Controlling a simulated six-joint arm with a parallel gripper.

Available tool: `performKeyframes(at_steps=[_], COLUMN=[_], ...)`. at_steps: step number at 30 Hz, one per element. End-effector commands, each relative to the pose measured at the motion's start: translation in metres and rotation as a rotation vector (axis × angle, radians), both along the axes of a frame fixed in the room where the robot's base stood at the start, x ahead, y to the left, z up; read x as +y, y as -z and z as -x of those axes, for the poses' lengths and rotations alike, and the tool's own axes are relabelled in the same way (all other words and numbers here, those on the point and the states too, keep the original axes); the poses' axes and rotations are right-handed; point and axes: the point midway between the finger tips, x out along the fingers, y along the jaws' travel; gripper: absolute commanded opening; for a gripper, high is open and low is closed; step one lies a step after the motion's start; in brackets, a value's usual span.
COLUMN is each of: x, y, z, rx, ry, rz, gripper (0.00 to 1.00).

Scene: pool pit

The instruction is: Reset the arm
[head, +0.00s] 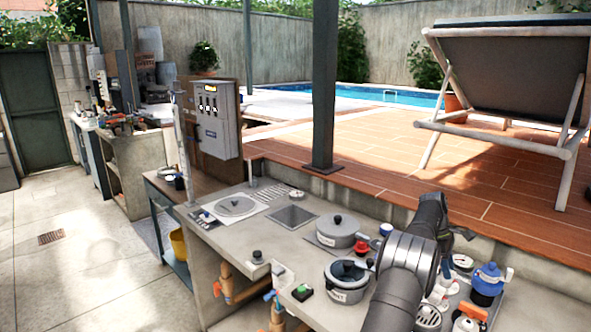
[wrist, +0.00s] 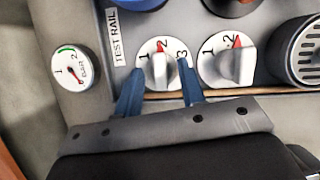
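My gripper (wrist: 161,70) shows its two blue fingers in the wrist view. They stand apart, one on each side of the raised grip of a white dial knob (wrist: 158,52) marked 1, 2 and 3. The fingers look clear of the narrow grip; contact cannot be made out. The knob's red pointer is up near the 2. In the head view my dark arm (head: 405,262) reaches over the right end of the counter, and the gripper is mostly hidden behind it.
A second dial knob (wrist: 228,62) is close on the right, a smaller dial (wrist: 77,82) on the left. Lidded pots (head: 347,280) stand left of my arm on the counter (head: 222,242). A blue-topped device (head: 488,280) stands at right. A grey control box (head: 215,118) rises behind.

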Motion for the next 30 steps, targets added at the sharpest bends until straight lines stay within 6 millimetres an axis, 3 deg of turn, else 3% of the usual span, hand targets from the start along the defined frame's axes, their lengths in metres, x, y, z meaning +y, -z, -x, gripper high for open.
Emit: performKeyframes(at_steps=[30], x=[0.0008], y=[0.0000], z=[0.0059], rx=[0.001], ry=[-0.864], rz=[0.002], gripper=[0.36])
